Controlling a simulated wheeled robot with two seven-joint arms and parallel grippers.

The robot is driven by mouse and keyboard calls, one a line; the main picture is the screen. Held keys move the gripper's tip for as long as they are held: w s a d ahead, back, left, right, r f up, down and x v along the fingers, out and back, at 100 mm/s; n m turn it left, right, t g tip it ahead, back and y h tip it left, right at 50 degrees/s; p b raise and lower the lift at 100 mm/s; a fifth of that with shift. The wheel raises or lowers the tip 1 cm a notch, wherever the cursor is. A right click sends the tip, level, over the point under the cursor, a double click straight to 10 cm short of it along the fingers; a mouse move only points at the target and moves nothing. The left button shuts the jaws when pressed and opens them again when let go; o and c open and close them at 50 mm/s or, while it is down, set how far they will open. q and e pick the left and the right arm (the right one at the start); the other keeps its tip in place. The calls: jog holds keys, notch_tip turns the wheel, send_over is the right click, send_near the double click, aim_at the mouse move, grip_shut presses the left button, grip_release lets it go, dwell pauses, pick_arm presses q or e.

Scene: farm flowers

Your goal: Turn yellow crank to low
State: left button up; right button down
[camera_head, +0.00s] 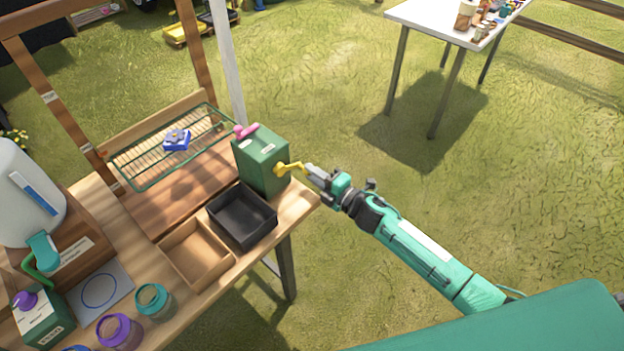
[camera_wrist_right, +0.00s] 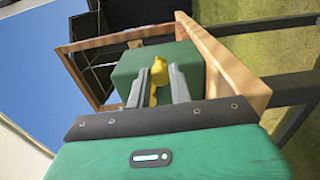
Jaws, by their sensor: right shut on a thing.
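The yellow crank (camera_head: 289,168) sticks out from the right side of a green box (camera_head: 262,160) at the back right corner of the wooden table. My right gripper (camera_head: 309,170) reaches in from the right and is shut on the crank. In the right wrist view the crank (camera_wrist_right: 158,75) sits between the two grey fingers of the gripper (camera_wrist_right: 165,85), with the green box (camera_wrist_right: 150,58) behind it. A pink knob (camera_head: 245,131) is on top of the box. Any low mark for the crank is not readable. My left gripper is not in view.
A black tray (camera_head: 243,243) and a wooden tray (camera_head: 168,248) are in front of the box. A wire rack (camera_head: 143,184) holding a blue flower block (camera_head: 177,140) is behind. Jars and a white tank (camera_head: 27,205) stand left. Open grass lies right of the table.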

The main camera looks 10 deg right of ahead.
jog(key=shift+w+d+r+n, duration=0.1)
jog(key=shift+r+n, duration=0.2)
jog(key=shift+n, duration=0.1)
jog(key=c, duration=1.5)
grip_release()
jog(key=shift+c, duration=0.2)
pick_arm(q)
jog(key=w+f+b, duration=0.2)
jog(key=b, duration=0.1)
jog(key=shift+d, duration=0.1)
pick_arm(e)
jog(key=v, duration=1.3)
jog(key=shift+s+d, duration=0.25)
jog(key=shift+s, duration=0.1)
